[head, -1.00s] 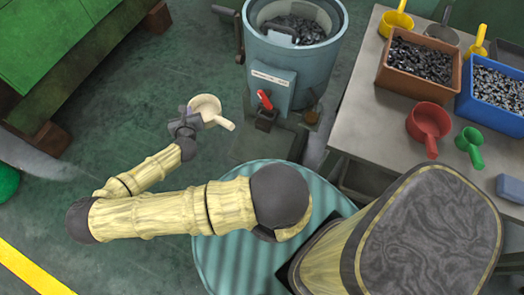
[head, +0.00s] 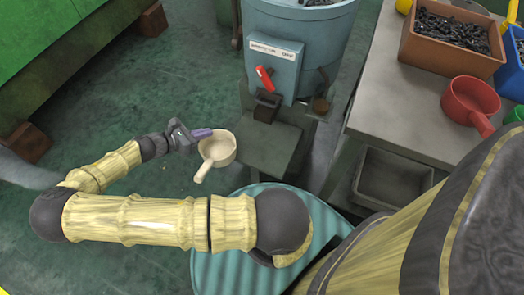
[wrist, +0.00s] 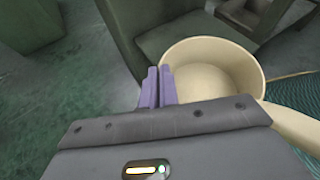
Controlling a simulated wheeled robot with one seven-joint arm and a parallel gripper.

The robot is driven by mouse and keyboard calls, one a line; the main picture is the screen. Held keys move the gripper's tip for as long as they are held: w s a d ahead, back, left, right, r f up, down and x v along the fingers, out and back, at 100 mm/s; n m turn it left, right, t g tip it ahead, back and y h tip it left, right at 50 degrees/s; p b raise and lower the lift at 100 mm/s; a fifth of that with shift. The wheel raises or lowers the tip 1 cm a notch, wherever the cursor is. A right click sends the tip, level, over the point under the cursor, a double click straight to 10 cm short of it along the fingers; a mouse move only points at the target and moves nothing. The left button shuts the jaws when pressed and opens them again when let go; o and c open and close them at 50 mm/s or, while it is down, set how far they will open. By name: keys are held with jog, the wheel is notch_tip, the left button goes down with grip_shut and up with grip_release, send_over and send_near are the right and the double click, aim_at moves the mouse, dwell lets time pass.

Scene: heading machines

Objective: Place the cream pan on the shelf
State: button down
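The cream pan (head: 222,150) is a small round pan with a stubby handle pointing to the lower left in the head view. My gripper (head: 203,133) is at the pan's left rim. In the wrist view, its purple fingers (wrist: 158,87) are close together with the rim of the cream pan (wrist: 215,75) at them, so the gripper looks shut on the pan wall. The pan looks upright and empty. A flat grey ledge (head: 268,147) at the foot of the blue machine lies just right of the pan. I cannot tell whether this is the shelf.
The blue machine (head: 298,65) with a red lever (head: 264,78) stands behind the ledge. A grey table (head: 400,120) at right carries a brown bin (head: 450,38) of metal parts and a red pan (head: 470,100). A grey tray (head: 392,178) sits below it. Green floor at left is open.

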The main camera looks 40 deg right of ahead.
jog(key=shift+s+a+f+m+g+b, duration=0.2)
jog(key=shift+s+f+m+g+b, duration=0.1)
jog(key=shift+f+g, duration=0.1)
jog(key=shift+s+a+r, duration=0.1)
jog(key=shift+s+r, duration=0.05)
jog(key=shift+r, duration=0.15)
jog(key=shift+w+d+f, duration=0.15)
jog(key=shift+w+d, duration=0.2)
jog(key=shift+d, duration=0.05)
jog(key=w+d+n+t, duration=0.3)
jog(key=w+n+t, duration=0.1)
jog(key=n+t, duration=0.1)
jog(key=w+a+r+n+t+y, duration=0.5)
jog(key=r+n+t+y, duration=0.1)
jog(key=n+t+y, duration=0.3)
jog(key=n+t, duration=0.1)
jog(key=n, duration=0.1)
jog(key=shift+r+n, duration=0.3)
jog(key=shift+n, duration=0.1)
